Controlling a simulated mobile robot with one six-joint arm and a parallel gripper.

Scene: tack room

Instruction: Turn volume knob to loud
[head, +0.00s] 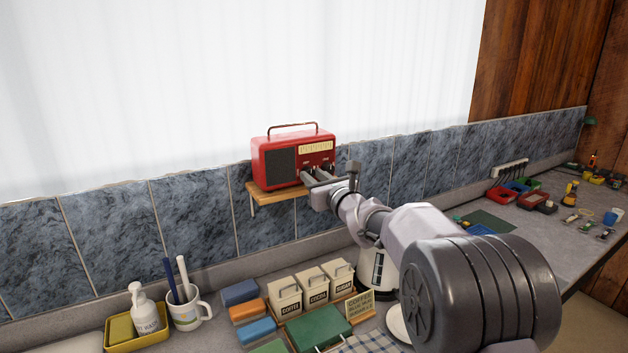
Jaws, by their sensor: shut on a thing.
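A red radio (292,155) with a dark speaker grille, a pale dial and a top handle stands on a small wooden wall shelf (262,193). My gripper (308,177) is at the lower right of the radio's front. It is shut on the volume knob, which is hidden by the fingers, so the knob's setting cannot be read. Small controls show below the dial, partly covered by my gripper.
Below the shelf, the counter holds several canisters (312,289), a green box (320,328), colored blocks, a mug (188,311) with sticks and a soap bottle (146,312) in a yellow tray. A workbench (560,222) with trays and small tools is at right.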

